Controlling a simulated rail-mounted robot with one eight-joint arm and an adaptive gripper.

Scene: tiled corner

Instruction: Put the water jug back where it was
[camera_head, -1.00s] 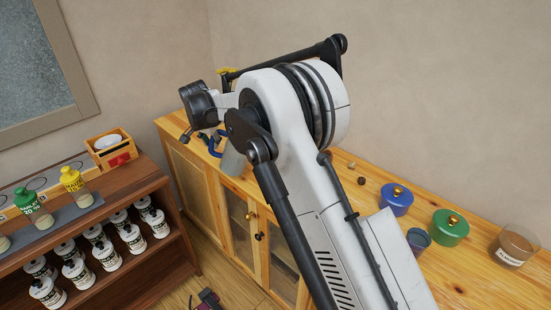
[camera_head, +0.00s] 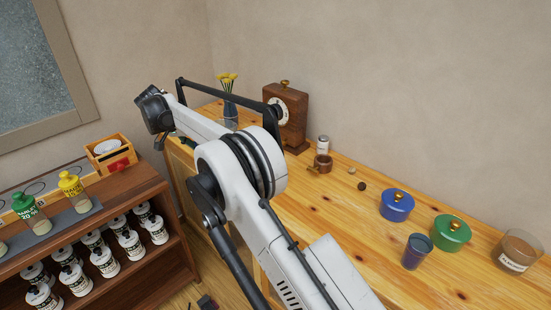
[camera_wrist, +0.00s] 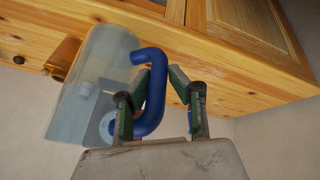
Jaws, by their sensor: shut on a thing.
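The water jug (camera_wrist: 85,85) shows in the wrist view as a pale grey-blue, see-through vessel with a thick blue handle (camera_wrist: 155,95). My gripper (camera_wrist: 158,85) is shut on the handle, one finger on each side of it. The jug looks tilted in this view and overlaps the edge of the wooden counter; I cannot tell whether it touches the counter. In the head view my arm hides the jug and nearly all of the gripper.
A bottle shelf (camera_head: 150,195) stands at left.

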